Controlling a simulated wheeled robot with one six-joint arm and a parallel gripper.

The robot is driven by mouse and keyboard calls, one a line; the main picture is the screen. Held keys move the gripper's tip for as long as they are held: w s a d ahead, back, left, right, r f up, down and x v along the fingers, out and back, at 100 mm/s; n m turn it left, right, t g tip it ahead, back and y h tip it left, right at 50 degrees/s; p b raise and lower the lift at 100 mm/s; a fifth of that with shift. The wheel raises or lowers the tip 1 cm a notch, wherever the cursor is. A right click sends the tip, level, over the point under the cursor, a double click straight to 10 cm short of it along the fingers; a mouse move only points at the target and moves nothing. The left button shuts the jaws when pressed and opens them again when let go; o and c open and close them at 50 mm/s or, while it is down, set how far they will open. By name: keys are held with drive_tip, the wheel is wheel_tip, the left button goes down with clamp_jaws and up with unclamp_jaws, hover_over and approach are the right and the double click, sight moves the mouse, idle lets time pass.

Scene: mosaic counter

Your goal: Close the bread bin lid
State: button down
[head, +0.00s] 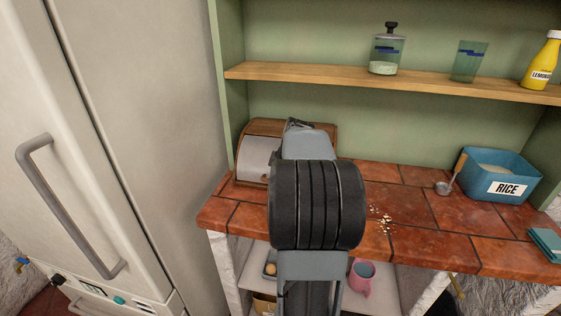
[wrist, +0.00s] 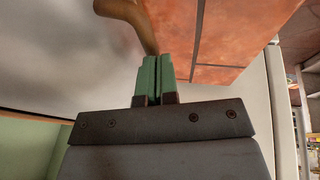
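The bread bin (head: 279,126) stands at the left end of the tiled counter, with wooden sides and top. Its pale grey lid (head: 254,157) shows at the front, largely down; whether it meets the base is unclear. A small brown knob (head: 265,178) shows low on it. My arm hides the bin's right part and my gripper in the head view. In the wrist view, my gripper (wrist: 157,58) has its green fingers together, with nothing visible between them. A brown curved handle (wrist: 130,18) lies just beyond the fingertips, beside the pale lid (wrist: 70,55); contact is unclear.
The fridge (head: 130,120) stands close on the left. A wooden shelf (head: 430,83) runs above the counter (head: 420,215). Crumbs (head: 382,220) lie right of my arm. A blue rice box (head: 478,180) and metal scoop (head: 444,187) are farther right. A pink mug (head: 359,281) sits below.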

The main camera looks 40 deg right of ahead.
drive_tip(key=shift+w+a, duration=0.1)
drive_tip(key=a+p+v, duration=0.1)
drive_tip(key=p+v, duration=0.1)
drive_tip(key=v, duration=1.1)
drive_tip(key=shift+a+r, duration=0.2)
drive_tip(key=shift+r, duration=0.25)
